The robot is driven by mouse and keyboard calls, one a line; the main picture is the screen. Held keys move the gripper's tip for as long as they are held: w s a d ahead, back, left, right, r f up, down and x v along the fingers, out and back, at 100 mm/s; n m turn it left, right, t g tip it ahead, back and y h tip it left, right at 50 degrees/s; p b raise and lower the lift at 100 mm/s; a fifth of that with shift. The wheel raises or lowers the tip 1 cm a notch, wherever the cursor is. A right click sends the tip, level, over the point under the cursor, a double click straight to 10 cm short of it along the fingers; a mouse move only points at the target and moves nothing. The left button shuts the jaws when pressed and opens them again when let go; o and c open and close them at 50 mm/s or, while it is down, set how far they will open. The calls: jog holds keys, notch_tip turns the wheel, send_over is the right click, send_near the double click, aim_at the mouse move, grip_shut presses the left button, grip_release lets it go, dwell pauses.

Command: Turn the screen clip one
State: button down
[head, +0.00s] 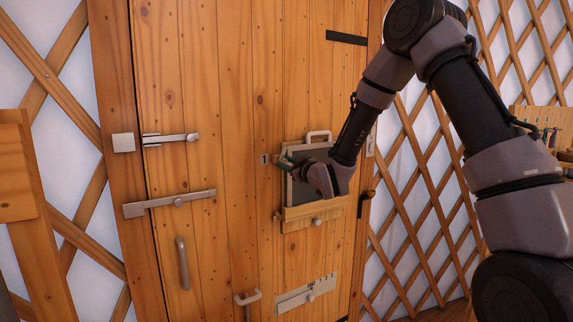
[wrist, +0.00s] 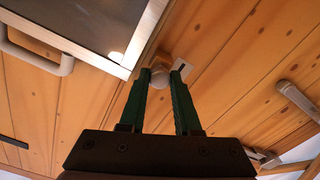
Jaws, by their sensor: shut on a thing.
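The screen clip (wrist: 160,76) shows in the wrist view as a small rounded grey end beside a pale tag with a dark mark, close to the screen's corner. The screen (wrist: 84,22) is a dark panel in a light metal frame; in the head view the screen (head: 298,194) is partly covered by my gripper. My gripper (wrist: 161,80) has green fingers, shut on the clip from both sides. In the head view my gripper (head: 287,162) is at the screen's left edge, by a small tag (head: 264,159) reading 1. The clip itself is hidden there.
A grey handle (head: 319,136) sits above the screen, and a wooden ledge with a knob (head: 316,221) below. Lattice wall (head: 420,180) stands right.

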jog(key=m, duration=0.3)
jog(key=shift+m, duration=0.4)
jog(key=m, duration=0.3)
jog(key=shift+d+m, duration=0.1)
jog(key=shift+m, duration=0.2)
jog(key=m, duration=0.6)
jog(key=shift+m, duration=0.4)
jog(key=c, duration=0.6)
grip_release()
